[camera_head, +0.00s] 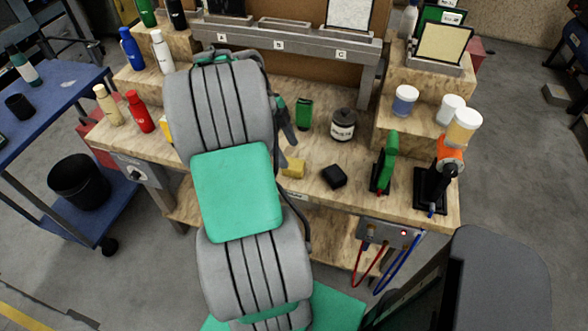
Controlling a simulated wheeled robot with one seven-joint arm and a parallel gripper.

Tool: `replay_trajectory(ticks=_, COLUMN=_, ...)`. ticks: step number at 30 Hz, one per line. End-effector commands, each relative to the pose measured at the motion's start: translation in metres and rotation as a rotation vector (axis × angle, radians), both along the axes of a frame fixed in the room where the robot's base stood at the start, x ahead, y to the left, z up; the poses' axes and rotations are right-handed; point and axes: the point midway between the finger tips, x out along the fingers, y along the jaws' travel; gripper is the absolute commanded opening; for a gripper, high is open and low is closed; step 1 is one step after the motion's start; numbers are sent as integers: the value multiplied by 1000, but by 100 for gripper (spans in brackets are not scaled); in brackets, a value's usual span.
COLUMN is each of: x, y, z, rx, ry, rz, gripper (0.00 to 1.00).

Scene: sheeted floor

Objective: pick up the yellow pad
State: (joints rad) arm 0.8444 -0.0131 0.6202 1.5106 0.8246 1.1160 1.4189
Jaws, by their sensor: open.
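A small yellow pad (293,168) lies on the wooden bench top, just right of my arm, near the front of the bench. A second yellow thing (166,130) shows at the left edge of my arm and is mostly hidden behind it. My gripper (287,128) is mostly hidden by my own arm; a dark part of it shows above and slightly left of the small yellow pad, apart from it in the picture. It is open, and I see nothing held in it.
A black block (334,176) lies right of the pad, with a dark, white-labelled jar (343,124) behind it. A green box (304,113) stands farther back. A green tool (388,162) and an orange-black tool (440,175) stand right. Red (140,112) and cream bottles (108,104) stand left.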

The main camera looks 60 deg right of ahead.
Motion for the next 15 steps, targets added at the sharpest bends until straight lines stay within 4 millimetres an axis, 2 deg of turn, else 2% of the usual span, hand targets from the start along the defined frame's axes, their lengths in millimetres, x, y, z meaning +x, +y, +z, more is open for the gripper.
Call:
replay_trajectory(ticks=9, x=-19, y=-1, z=-47, rx=3, ry=-1, rz=6, gripper=66)
replay_trajectory(ticks=15, x=-22, y=-2, z=-58, rx=0, ry=-4, rz=10, gripper=66)
